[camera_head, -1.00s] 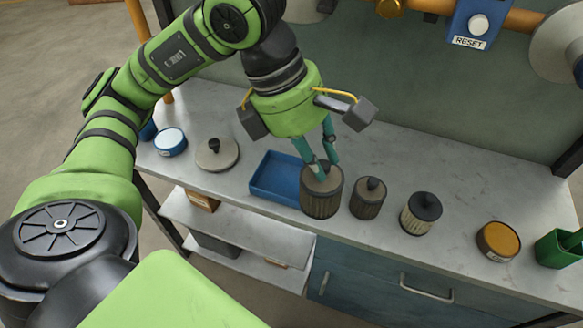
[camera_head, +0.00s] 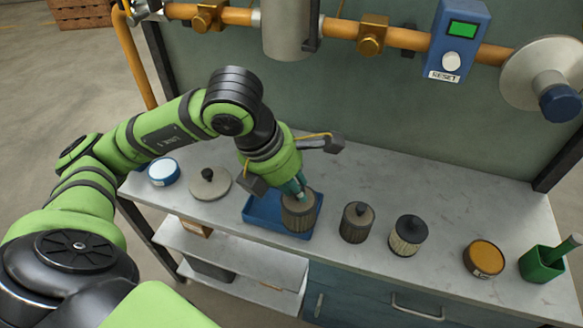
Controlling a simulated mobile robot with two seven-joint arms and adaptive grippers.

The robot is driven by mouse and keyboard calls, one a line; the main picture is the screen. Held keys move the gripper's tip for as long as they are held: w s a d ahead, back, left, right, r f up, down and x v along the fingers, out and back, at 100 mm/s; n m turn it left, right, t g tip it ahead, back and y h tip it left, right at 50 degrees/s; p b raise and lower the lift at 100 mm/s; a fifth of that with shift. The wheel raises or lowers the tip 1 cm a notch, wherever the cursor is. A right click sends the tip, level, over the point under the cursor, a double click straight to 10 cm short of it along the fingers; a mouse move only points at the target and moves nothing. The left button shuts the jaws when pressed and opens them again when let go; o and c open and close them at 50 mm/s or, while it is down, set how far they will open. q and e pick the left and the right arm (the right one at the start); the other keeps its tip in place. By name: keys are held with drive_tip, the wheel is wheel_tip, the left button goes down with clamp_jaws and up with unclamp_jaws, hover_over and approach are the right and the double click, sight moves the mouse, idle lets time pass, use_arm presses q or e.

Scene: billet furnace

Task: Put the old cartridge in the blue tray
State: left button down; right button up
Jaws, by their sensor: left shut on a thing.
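A brown, dirty-looking pleated cartridge, the old cartridge (camera_head: 298,216), is upright at the right part of the blue tray (camera_head: 262,224). The tray's rim shows to its left and in front of it. I cannot tell whether its base touches the tray floor. My left gripper (camera_head: 300,194) reaches down from the upper left and is shut on the cartridge's top; its fingertips are partly hidden. My right gripper is not in view.
A smaller brown cartridge (camera_head: 357,223) and a cream cartridge with a black top (camera_head: 407,236) stand right of the tray. An orange-topped tin (camera_head: 484,258) and green holder (camera_head: 543,263) are farther right. A grey lid (camera_head: 209,186) and a blue-white tin (camera_head: 163,172) lie left.

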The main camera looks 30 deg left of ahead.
use_arm(q)
drive_tip(key=w+a+f, duration=0.4)
drive_tip(key=w+f, duration=0.1)
drive_tip(key=f, duration=0.3)
drive_tip(key=shift+w, duration=0.35)
drive_tip(key=shift+f, duration=0.2)
drive_tip(key=c, duration=1.1)
unclamp_jaws()
drive_tip(key=v, duration=1.2)
drive_tip(key=shift+a+r+b, duration=0.1)
drive_tip(key=shift+r+b, duration=0.05)
drive_tip(key=shift+b, duration=0.15)
